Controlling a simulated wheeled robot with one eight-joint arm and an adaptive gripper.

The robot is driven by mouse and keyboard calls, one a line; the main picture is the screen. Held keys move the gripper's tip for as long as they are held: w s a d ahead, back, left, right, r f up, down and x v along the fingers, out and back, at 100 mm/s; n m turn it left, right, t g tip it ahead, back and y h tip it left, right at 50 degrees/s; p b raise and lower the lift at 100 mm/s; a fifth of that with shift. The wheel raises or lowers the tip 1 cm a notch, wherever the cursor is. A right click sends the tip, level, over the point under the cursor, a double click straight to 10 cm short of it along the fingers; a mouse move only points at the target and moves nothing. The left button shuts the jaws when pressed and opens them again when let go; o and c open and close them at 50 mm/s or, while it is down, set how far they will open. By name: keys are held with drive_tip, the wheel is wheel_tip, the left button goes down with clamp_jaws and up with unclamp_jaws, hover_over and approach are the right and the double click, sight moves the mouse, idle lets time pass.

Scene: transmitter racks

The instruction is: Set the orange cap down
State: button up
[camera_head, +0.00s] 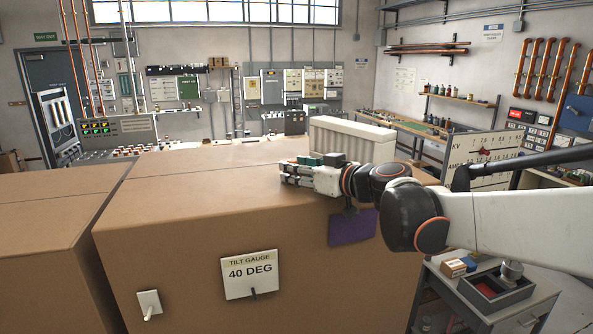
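My arm reaches in from the right, and my gripper (284,174) points left, low over the top of a large brown cabinet (190,190) near its right side. The fingers are seen from the side and are small, so I cannot tell whether they are open or shut. I cannot make out an orange cap in or near the gripper; the fingers may hide it. The orange rings on the arm are part of my own joints.
Small green blocks (334,159) show right at the gripper. A pale ribbed block (350,141) stands behind it. A tilt gauge sign (251,273) and a lever (149,304) are on the cabinet front. A grey cart (490,304) stands lower right. The cabinet top left of the gripper is clear.

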drive_tip(key=o, duration=0.4)
drive_tip(key=shift+r, duration=0.15)
drive_tip(key=v, duration=1.2)
